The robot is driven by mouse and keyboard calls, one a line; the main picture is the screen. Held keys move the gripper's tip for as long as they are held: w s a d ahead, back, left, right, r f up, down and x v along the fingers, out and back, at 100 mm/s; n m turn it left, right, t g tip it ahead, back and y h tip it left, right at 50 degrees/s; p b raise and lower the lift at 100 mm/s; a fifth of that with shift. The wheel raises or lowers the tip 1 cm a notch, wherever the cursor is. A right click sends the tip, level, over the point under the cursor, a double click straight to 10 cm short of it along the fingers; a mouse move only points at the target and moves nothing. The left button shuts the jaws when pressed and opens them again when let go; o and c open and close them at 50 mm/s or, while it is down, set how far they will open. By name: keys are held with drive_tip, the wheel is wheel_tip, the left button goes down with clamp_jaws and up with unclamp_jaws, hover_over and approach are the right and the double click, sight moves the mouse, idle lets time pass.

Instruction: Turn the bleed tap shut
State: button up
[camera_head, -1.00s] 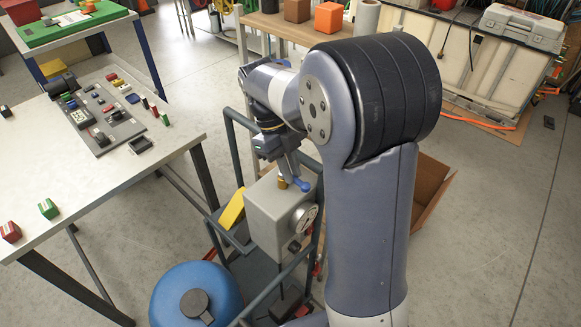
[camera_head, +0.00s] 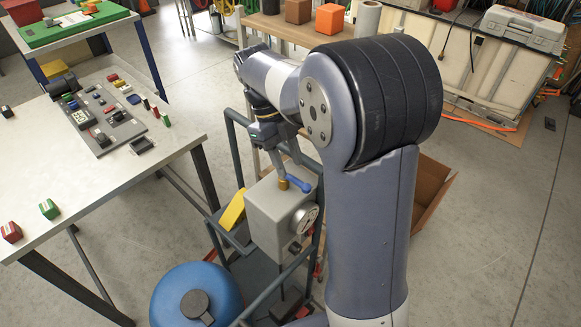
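The bleed tap has a blue lever (camera_head: 299,184) on a brass stem (camera_head: 283,184), on top of a grey box (camera_head: 270,215) with a round dial (camera_head: 304,219) on its side. The lever points to the right and slightly towards the camera. My gripper (camera_head: 284,154) is above the tap, tilted, and looks apart from the lever. Its fingers are small and partly hidden by my own arm, so I cannot tell if they are open or shut. I see nothing held in it.
The box stands in a dark-framed cart (camera_head: 233,150) with a yellow piece (camera_head: 232,209). A blue round tank (camera_head: 195,280) is in front of it. A white workbench (camera_head: 90,195) with small parts is at the left, and an open cardboard box (camera_head: 432,190) is at the right.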

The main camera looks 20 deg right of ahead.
sight(294, 177)
drive_tip(key=v, duration=0.8)
drive_tip(key=x, duration=1.1)
drive_tip(key=shift+r, duration=0.1)
